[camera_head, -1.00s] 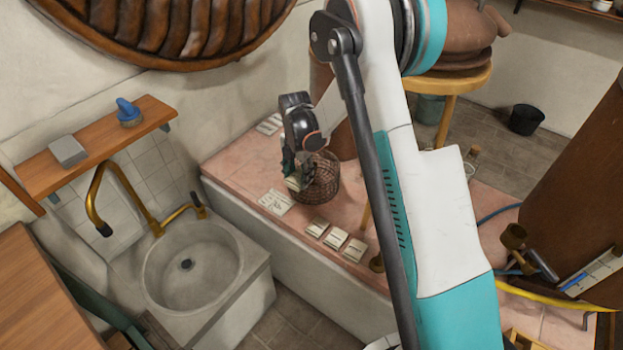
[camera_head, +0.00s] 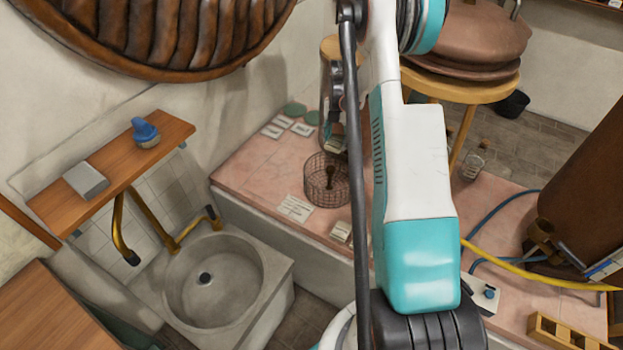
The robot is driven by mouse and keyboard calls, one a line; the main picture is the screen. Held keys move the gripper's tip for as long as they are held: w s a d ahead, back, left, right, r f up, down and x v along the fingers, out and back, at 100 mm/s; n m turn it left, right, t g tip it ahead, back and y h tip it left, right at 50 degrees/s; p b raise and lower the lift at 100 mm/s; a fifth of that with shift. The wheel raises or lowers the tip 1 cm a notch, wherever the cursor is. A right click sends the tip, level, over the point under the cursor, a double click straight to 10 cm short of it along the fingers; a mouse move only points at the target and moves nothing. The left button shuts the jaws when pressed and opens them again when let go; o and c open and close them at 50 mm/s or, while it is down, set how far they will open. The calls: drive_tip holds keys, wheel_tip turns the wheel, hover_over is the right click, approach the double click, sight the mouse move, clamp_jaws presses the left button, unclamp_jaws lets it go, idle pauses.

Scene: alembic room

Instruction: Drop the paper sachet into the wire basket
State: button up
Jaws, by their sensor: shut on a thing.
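The wire basket (camera_head: 309,186) stands on the pink tiled ledge, and a dark upright object shows inside it. My gripper (camera_head: 334,143) is above the basket's far side, partly hidden behind my arm.
A pale card (camera_head: 294,208) and another small packet (camera_head: 341,231) lie in front of the basket. Green discs and cards lie behind it. A stone sink (camera_head: 212,282) is at the left. My arm hides much of the ledge's middle.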

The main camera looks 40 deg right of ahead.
wheel_tip(320, 180, down, 6)
drive_tip(key=b, duration=0.2)
idle(0.4)
drive_tip(key=shift+d, duration=0.1)
drive_tip(key=o, duration=0.9)
drive_tip(key=shift+c, duration=0.2)
drive_tip(key=shift+r, duration=0.1)
wheel_tip(320, 180, up, 12)
drive_tip(key=shift+f, duration=0.15)
